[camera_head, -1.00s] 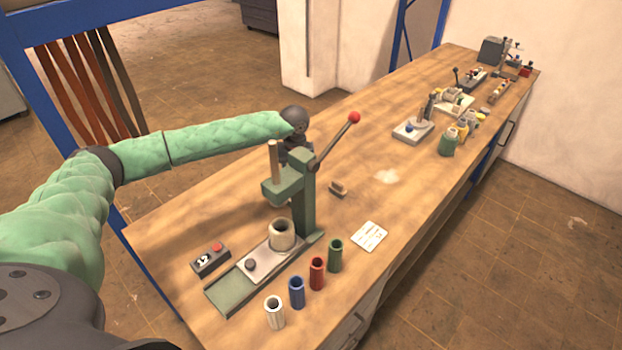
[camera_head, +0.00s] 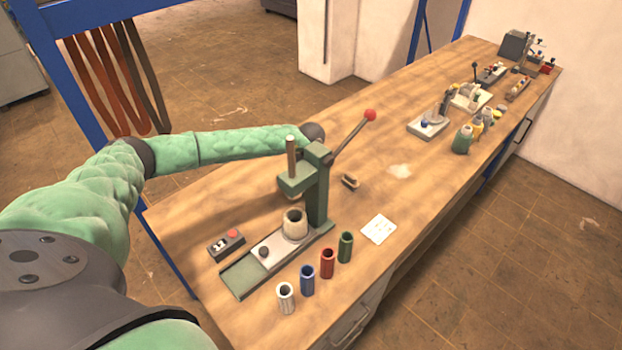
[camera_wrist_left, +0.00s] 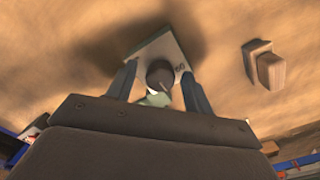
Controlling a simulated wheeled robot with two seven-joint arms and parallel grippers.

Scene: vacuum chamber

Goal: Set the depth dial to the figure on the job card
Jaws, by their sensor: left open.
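The green press (camera_head: 317,185) stands on the bench with its red-balled lever raised. The white job card (camera_head: 379,229) lies right of it; its writing is too small to read. In the left wrist view, a dark round knob, seemingly the depth dial (camera_wrist_left: 160,72), sits on a pale plate (camera_wrist_left: 146,52) with small dark figures beside it, too blurred to read surely. My left gripper (camera_wrist_left: 158,88) is open, its fingers on either side of the knob; I cannot tell whether they touch it. In the head view, the press hides this gripper and the dial. My right gripper is not in view.
A brush (camera_head: 350,182) lies behind the press and shows beside my gripper in the wrist view (camera_wrist_left: 264,64). A red-buttoned box (camera_head: 226,244) sits left of the press. White, blue, red and green sleeves (camera_head: 327,263) line the front. Other fixtures stand farther along the bench.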

